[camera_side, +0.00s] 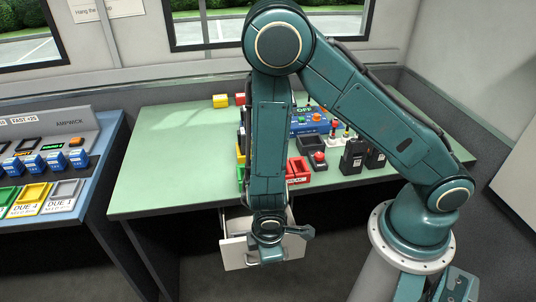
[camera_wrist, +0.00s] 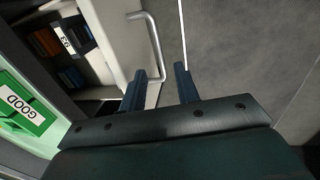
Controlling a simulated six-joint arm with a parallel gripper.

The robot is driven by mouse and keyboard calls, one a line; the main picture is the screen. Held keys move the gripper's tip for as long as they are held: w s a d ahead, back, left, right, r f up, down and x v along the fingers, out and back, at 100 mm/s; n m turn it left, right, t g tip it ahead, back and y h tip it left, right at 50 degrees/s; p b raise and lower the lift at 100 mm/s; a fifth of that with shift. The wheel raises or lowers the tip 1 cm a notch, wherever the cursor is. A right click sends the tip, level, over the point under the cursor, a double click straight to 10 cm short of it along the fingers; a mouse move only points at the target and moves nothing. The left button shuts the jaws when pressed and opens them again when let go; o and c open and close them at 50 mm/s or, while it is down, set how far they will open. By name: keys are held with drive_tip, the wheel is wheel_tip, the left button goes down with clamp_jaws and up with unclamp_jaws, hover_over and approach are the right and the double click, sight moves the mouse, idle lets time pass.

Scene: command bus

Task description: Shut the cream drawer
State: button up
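The cream drawer (camera_side: 235,253) stands pulled out below the green-topped table. Its pale front panel (camera_wrist: 120,40) and bent metal handle (camera_wrist: 154,38) fill the upper middle of the wrist view. My gripper (camera_side: 270,256) is at the drawer front and hides part of it in the side view. In the wrist view my gripper (camera_wrist: 161,72) has its two dark fingers apart. The lower part of the handle shows in the gap between them. I cannot tell whether the fingers touch it.
Dark and orange items (camera_wrist: 60,45) lie inside the drawer in the wrist view. The green tabletop (camera_side: 165,160) above carries red trays (camera_side: 298,170), black handsets (camera_side: 353,156) and a blue control box (camera_side: 309,123). A blue console (camera_side: 50,160) stands at left. Open floor lies in front.

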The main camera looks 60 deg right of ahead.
drive_tip(key=shift+w+d+f, duration=0.15)
drive_tip(key=shift+w+f, duration=0.05)
drive_tip(key=shift+f, duration=1.05)
drive_tip(key=shift+w+d+f, duration=0.15)
drive_tip(key=shift+f, duration=1.1)
drive_tip(key=shift+c, duration=0.2)
clamp_jaws()
